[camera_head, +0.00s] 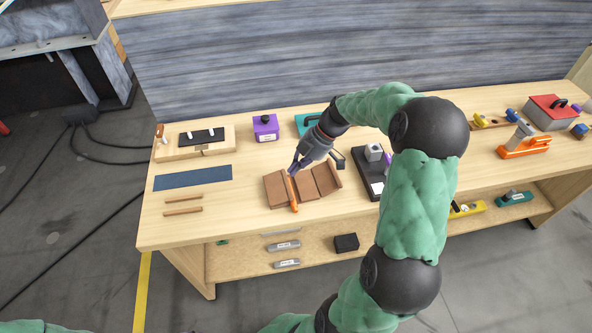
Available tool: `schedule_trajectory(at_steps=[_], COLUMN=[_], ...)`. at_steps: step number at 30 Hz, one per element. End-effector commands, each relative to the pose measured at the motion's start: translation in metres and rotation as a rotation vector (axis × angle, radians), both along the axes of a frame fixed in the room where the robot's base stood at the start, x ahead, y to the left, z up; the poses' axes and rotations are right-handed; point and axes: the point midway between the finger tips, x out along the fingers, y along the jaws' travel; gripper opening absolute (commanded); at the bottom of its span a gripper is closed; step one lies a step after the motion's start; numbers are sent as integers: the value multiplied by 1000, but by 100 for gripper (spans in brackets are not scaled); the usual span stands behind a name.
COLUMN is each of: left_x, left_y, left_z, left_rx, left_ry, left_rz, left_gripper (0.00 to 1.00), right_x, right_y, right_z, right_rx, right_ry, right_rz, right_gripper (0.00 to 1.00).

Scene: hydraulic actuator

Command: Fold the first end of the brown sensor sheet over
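The brown sensor sheet (307,188) lies on the workbench in the head view, split by crease lines into several panels. Its right edge looks tilted up from the table. A thin orange strip (293,194) lies across the sheet left of its middle. My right gripper (294,171) points down to the left, with its purple-tinted fingertips at the far end of the orange strip. I cannot tell whether they touch the strip or sheet, or how far the fingers are open. My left gripper is out of view.
A blue mat (193,178) and two thin wooden sticks (183,205) lie to the left. A purple box (265,128) and a teal case (307,123) stand behind. A dark tray (372,174) is close on the right. Bare tabletop lies in front of the sheet.

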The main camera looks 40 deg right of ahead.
Motion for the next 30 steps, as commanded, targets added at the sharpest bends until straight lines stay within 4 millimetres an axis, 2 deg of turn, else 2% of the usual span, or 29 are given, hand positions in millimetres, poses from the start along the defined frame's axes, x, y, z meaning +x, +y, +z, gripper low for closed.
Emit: schedule_trajectory(at_steps=[15, 21, 30], left_x=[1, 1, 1], left_y=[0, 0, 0], left_z=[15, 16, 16], left_rx=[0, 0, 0], left_ry=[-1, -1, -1], left_rz=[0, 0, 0], left_gripper=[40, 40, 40], right_x=[-35, -40, -40], right_y=[-67, -75, -75], right_z=[-7, -8, -9], right_rx=[1, 1, 1], right_ry=[2, 1, 1], right_rz=[-1, 2, 2], right_gripper=[0, 0, 0])
